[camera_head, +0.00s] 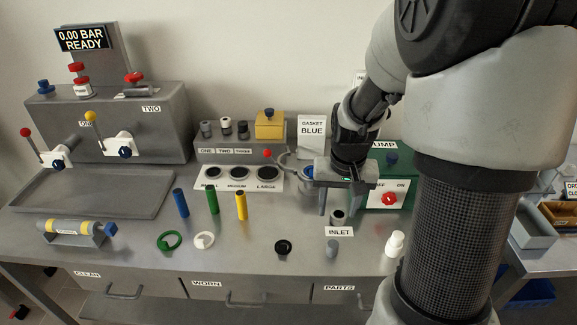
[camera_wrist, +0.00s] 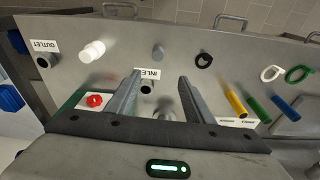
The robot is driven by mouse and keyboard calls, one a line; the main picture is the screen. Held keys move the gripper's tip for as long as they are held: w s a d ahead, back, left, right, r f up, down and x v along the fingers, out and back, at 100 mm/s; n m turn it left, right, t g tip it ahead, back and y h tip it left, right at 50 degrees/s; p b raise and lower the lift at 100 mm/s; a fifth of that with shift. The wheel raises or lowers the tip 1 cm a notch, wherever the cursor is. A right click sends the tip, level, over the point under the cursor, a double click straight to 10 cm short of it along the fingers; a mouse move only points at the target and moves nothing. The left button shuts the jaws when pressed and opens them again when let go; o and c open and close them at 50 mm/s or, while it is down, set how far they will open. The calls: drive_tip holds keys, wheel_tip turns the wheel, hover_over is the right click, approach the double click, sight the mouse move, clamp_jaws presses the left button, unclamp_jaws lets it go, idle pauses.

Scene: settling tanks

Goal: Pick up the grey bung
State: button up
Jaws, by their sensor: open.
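The grey bung (camera_head: 332,247) is a small grey cylinder standing on the bench in front of the INLET label. It also shows in the wrist view (camera_wrist: 158,53), beyond the fingertips. My gripper (camera_head: 340,208) is open and empty, pointing down above the bench behind the bung, near the inlet socket (camera_head: 338,217). In the wrist view its fingers (camera_wrist: 160,79) are spread, with the INLET label (camera_wrist: 150,74) and socket between them. The bung is clear of both fingers.
A white bottle-like piece (camera_head: 395,243) stands right of the bung and a black ring (camera_head: 283,247) lies left. Green (camera_head: 169,240) and white (camera_head: 204,240) rings and blue, green and yellow cylinders (camera_head: 241,206) are farther left. The pump box (camera_head: 385,185) stands behind right.

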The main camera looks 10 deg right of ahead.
hover_over(333, 243)
drive_tip(key=f, duration=1.2)
drive_tip(key=shift+s+a+f, duration=0.15)
drive_tip(key=shift+a+f, duration=0.05)
drive_tip(key=shift+a, duration=0.1)
drive_tip(key=shift+d+f, duration=0.15)
drive_tip(key=shift+f, duration=1.25)
drive_tip(key=shift+d+f, duration=0.15)
drive_tip(key=shift+f, duration=1.2)
drive_tip(key=c, duration=1.2)
drive_tip(key=shift+o, duration=0.2)
drive_tip(key=shift+r, duration=0.1)
